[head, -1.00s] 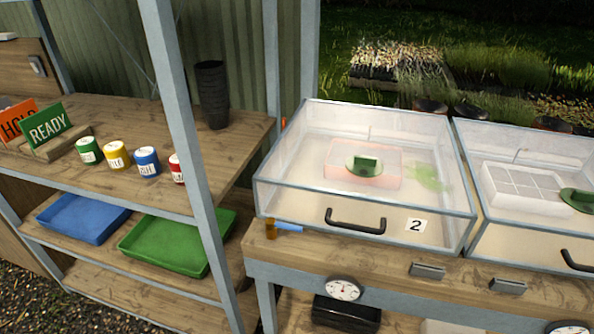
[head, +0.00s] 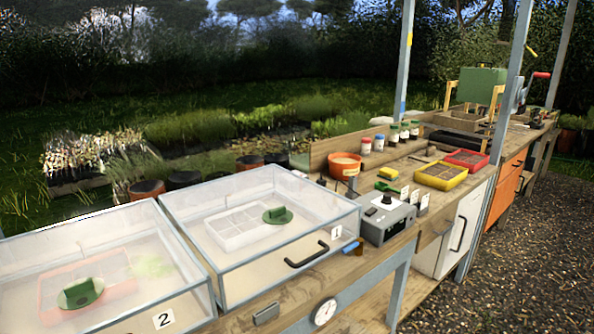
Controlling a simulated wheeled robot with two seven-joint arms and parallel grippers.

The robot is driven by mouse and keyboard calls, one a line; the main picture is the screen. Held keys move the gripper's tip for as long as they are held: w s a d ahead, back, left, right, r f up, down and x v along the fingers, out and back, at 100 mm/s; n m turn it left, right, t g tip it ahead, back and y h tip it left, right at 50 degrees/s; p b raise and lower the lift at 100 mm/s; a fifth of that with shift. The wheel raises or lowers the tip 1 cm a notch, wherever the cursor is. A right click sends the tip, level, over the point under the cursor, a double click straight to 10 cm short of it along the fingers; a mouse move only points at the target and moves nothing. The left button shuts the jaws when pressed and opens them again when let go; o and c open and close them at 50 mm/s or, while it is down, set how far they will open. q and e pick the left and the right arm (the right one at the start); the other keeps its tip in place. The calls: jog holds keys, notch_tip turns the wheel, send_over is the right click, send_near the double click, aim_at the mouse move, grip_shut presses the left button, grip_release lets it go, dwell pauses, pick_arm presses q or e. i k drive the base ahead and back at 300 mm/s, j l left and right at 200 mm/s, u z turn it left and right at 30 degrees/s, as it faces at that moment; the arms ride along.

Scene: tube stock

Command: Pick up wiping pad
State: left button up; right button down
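A small yellow block with some green (head: 388,172), which looks like the wiping pad, lies on the wooden bench behind the grey control box. It is small in the head view, so its details are unclear. A flat green piece (head: 386,187) lies just in front of it. Neither of my grippers is in view, and nothing is seen touching the pad.
The grey control box (head: 387,220) stands in front of the pad. Clear case 1 (head: 300,262) and case 2 (head: 100,325) are to the left. An orange pot (head: 345,167), yellow tray (head: 440,177) and red tray (head: 468,160) are nearby. Gravel (head: 520,250) at right is open.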

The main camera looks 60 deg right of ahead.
aim_at(386, 173)
jog(key=z, duration=2.35)
jog(key=u, duration=1.05)
jog(key=i+l+u, duration=0.1)
jog(key=l, duration=0.35)
jog(key=i+l+u, duration=0.15)
jog(key=l, duration=0.3)
jog(key=i+l+u, duration=0.1)
jog(key=l, duration=0.35)
jog(key=i+l+u, duration=0.1)
jog(key=l, duration=0.4)
jog(key=i+l+u, duration=0.1)
jog(key=l, duration=0.35)
